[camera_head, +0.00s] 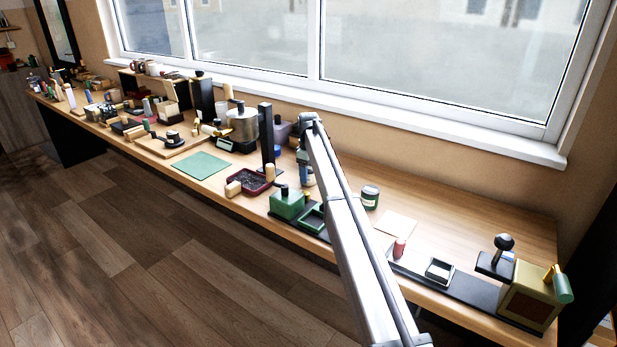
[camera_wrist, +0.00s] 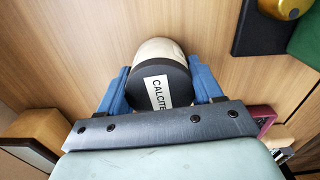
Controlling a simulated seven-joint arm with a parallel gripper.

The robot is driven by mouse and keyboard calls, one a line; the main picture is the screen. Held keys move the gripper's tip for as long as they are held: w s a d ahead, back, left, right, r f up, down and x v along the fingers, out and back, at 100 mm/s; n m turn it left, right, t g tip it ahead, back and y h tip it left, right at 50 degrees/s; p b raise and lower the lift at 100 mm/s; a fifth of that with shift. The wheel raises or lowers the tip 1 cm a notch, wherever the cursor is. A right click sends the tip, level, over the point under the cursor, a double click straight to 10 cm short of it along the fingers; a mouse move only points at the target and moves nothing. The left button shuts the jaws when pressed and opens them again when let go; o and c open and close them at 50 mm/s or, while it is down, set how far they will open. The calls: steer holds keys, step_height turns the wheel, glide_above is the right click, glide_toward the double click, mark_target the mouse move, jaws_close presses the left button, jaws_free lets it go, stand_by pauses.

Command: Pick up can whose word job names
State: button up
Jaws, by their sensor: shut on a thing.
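My gripper (camera_wrist: 162,76) has blue fingers, one on each side of a can (camera_wrist: 156,88), and is shut on it. The can has a pale body, a dark end and a white label reading "CALCITE". In the head view my gripper (camera_head: 306,172) is over the bench, partly hidden by my arm; the held can cannot be made out there. Another can (camera_head: 370,197), dark green with a pale label too small to read, stands on the bench right of my arm.
The wooden bench (camera_head: 480,215) runs along the window. A black post (camera_head: 266,138), a dark red tray (camera_head: 251,181) and a green box (camera_head: 287,204) stand left of my arm. A pale sheet (camera_head: 397,222), a small red item (camera_head: 399,247) and a yellowish box (camera_head: 527,295) are right.

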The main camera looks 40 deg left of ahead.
mark_target(309, 167)
steer(key=shift+r, duration=1)
steer(key=shift+r, duration=2.45)
